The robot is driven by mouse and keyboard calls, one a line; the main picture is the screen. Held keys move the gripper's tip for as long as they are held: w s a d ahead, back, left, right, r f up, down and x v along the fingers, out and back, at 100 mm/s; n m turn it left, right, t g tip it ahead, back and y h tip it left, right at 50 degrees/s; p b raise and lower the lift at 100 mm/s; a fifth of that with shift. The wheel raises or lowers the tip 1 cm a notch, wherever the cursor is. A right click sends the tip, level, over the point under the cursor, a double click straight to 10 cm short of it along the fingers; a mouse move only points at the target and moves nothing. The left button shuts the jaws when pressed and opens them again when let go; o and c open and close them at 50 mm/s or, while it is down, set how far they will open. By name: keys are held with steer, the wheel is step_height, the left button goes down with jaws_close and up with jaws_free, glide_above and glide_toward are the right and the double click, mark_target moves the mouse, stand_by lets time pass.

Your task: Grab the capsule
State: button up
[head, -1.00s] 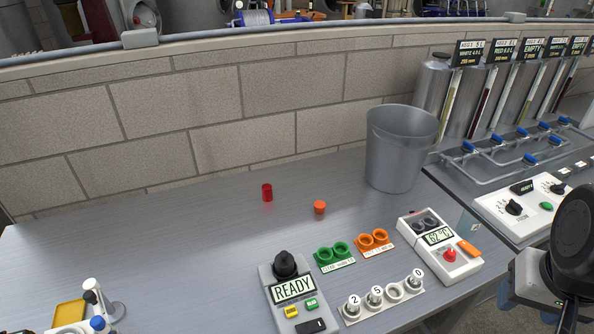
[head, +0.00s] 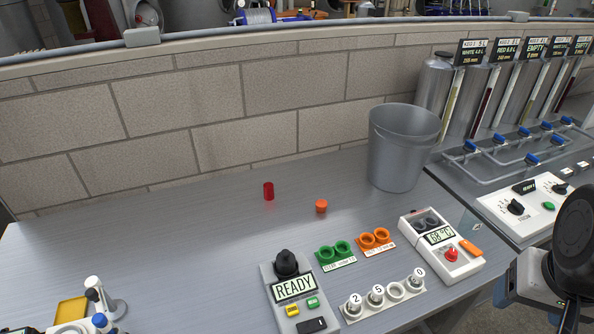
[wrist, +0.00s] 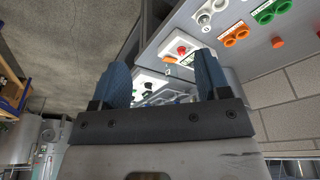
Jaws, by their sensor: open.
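A small red upright cylinder, which looks like the capsule (head: 268,191), stands on the grey bench towards the wall in the head view. A short orange cap (head: 321,206) stands to its right and a little nearer; the orange cap also shows in the wrist view (wrist: 278,42). A sliver of red at the right edge of the wrist view may be the capsule. My gripper (wrist: 161,60) is open, its blue fingers apart with nothing held between them. It is away from the capsule; the head view shows only part of my arm at the right edge.
A grey bucket (head: 397,160) stands right of the capsule by the wall (head: 250,100). In front are the READY device (head: 294,290), green rings (head: 335,252), orange rings (head: 375,240), a numbered rack (head: 384,296) and a heater box (head: 440,243). The bench around the capsule is clear.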

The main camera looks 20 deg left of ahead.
stand_by(0.3)
steer(key=w+a+f+m+g+y, duration=0.1)
steer(key=w+a+f+m+y, duration=0.15)
steer(key=w+a, duration=0.65)
steer(key=w+a+f+m+g+y, duration=0.1)
steer(key=w+a+m+g+y, duration=0.15)
steer(key=w+a, duration=0.6)
steer(key=w+a+f+m+y, duration=0.2)
steer(key=w+a+m+y, duration=0.3)
steer(key=a, duration=0.6)
steer(key=m+y, duration=0.4)
steer(key=m, duration=0.3)
glide_toward(268, 185)
steer(key=shift+x, duration=1.05)
steer(key=shift+a, duration=0.3)
steer(key=shift+x, duration=1.2)
